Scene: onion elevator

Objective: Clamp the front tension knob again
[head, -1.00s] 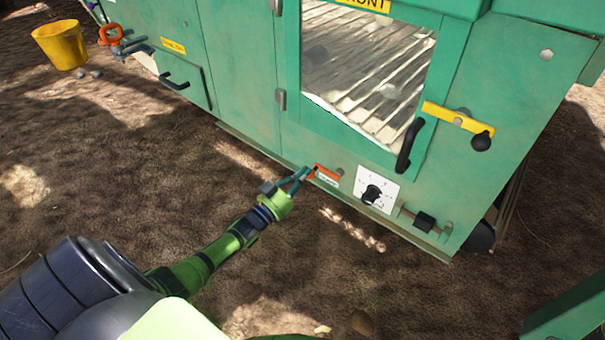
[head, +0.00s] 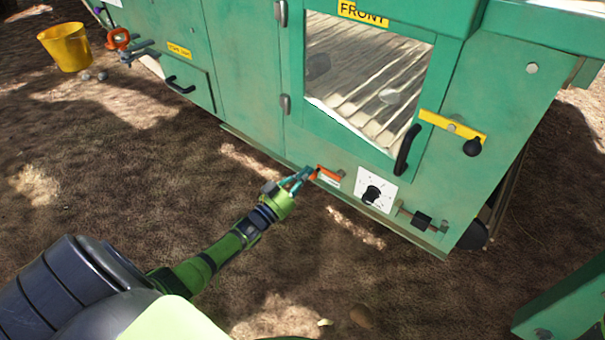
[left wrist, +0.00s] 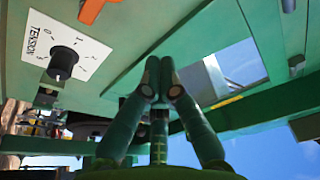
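The front tension knob (head: 372,193) is a black dial on a white square plate, low on the green machine's front. In the left wrist view the knob (left wrist: 62,62) sits on a plate marked TENSION with numbers. An orange lever (head: 328,173) with a white label below it is just left of the dial; part of an orange piece (left wrist: 92,10) shows at the top of the wrist view. My left gripper (head: 306,174) is just left of the orange lever. Its fingertips (left wrist: 160,68) are together, with nothing visible between them. Contact with the lever cannot be made out. My right gripper is not seen.
A door with a window and black handle (head: 407,150) is above the dial. A yellow bar with a black ball (head: 452,128) and a small black block on a slide (head: 422,220) are to the right. A yellow bucket (head: 66,46) stands far left. The dirt ground in front is mostly open.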

